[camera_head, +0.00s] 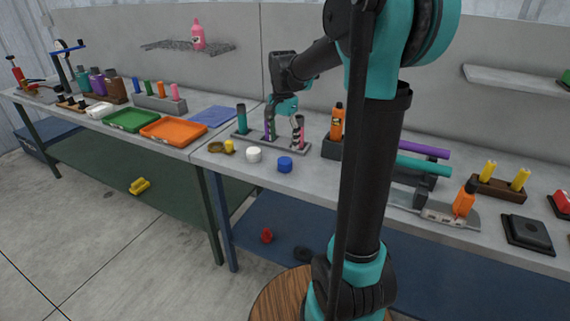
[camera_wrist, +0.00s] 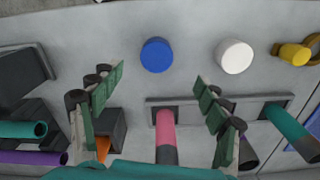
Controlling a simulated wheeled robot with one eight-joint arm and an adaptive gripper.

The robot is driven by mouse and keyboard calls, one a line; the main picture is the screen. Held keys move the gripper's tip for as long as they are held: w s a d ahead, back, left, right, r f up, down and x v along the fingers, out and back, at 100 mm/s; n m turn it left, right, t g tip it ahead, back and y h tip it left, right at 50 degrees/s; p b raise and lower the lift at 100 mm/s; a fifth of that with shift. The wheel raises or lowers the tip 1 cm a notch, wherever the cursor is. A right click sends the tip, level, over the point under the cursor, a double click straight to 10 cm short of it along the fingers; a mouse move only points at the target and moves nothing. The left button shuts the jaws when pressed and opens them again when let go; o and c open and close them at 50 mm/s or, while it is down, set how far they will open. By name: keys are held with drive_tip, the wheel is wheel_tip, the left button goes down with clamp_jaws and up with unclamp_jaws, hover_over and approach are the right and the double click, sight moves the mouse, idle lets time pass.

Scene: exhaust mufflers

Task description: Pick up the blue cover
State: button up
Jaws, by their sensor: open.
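The blue cover (camera_head: 284,164) is a short round cap lying on the grey workbench near its front edge. It also shows in the wrist view (camera_wrist: 156,55), at the top centre, apart from the fingers. My gripper (camera_head: 284,118) is above the bench, over the rack of upright tubes behind the cover. In the wrist view my gripper (camera_wrist: 158,95) has its two green-padded fingers wide apart with nothing held between them. A pink tube (camera_wrist: 166,128) shows below and between the fingers.
A white cover (camera_head: 253,154) lies just left of the blue one, with a yellow piece (camera_head: 228,146) further left. The tube rack (camera_head: 300,148) stands close behind. An orange bottle (camera_head: 337,122) is to the right. The bench front around the blue cover is clear.

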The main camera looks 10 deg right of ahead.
sight(284, 160)
drive_tip(key=f, duration=0.9)
drive_tip(key=shift+s+d, duration=0.1)
drive_tip(key=shift+s, duration=0.15)
drive_tip(key=shift+c, duration=0.3)
drive_tip(key=shift+r, duration=0.1)
drive_tip(key=c, duration=0.9)
